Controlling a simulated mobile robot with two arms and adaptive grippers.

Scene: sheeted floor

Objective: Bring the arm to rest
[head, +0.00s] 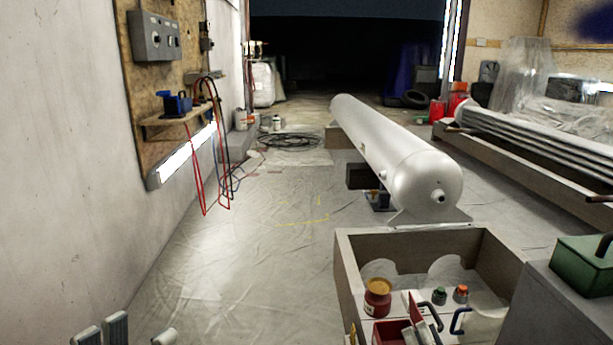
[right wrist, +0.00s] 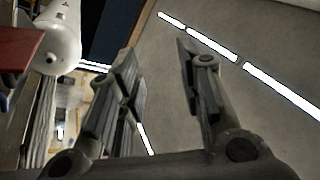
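The rest of my right arm is out of the head view.
An open crate (head: 345,275) with jars and a red toolbox (head: 390,333) stands bottom right of centre. A white tank (head: 400,160) lies behind it. A green box (head: 580,265) is at the right edge. Floor is clear left of the crate, up to the wall (head: 70,180).

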